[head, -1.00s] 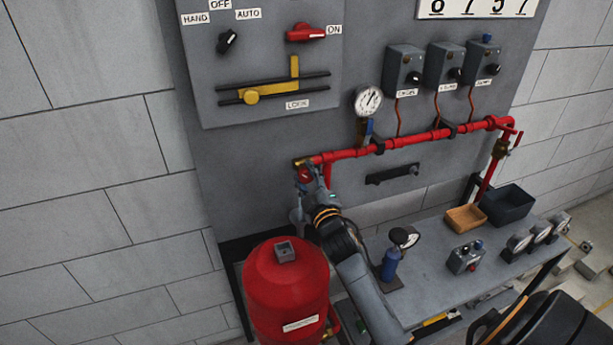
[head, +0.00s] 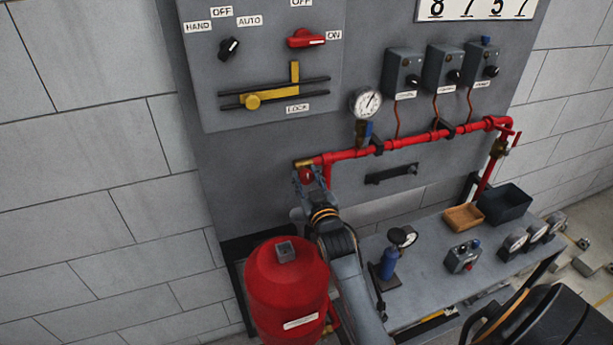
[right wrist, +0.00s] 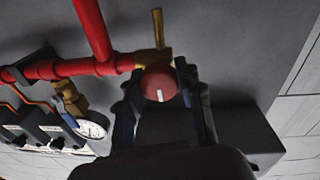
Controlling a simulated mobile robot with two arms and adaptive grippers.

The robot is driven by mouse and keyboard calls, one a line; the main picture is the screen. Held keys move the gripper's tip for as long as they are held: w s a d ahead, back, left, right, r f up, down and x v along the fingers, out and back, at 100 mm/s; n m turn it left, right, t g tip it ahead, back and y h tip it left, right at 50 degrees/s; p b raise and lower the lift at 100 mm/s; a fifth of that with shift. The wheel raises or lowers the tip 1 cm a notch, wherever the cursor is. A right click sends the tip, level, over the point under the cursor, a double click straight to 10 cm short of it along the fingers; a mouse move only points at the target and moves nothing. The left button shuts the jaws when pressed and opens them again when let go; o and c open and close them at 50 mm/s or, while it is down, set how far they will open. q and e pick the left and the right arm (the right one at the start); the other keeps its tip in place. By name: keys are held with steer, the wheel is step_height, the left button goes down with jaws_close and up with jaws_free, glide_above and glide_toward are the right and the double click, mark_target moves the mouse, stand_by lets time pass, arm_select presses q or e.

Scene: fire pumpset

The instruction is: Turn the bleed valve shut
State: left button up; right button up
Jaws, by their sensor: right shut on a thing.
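The bleed valve has a round red knob (head: 306,175) on a brass fitting (head: 304,163) at the left end of the red pipe. In the right wrist view the knob (right wrist: 159,82) faces me, with a white mark that stands nearly upright in the picture. My right gripper (head: 305,183) reaches up to the knob from below. In the right wrist view its two fingers (right wrist: 163,95) stand on either side of the knob and are shut on it. The fingers partly hide the knob in the head view. My left gripper is not in view.
A pressure gauge (head: 366,102) and the red pipe (head: 410,140) run right of the valve. A bench (head: 430,290) holds a blue bottle-like device (head: 389,263), a wooden tray (head: 464,217) and a dark bin (head: 505,204).

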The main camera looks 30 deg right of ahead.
steer(key=shift+m, duration=0.3)
steer(key=o, duration=1.2)
steer(key=shift+s, duration=0.1)
steer(key=v, duration=1.1)
steer(key=shift+s, duration=0.35)
steer(key=shift+f, duration=0.1)
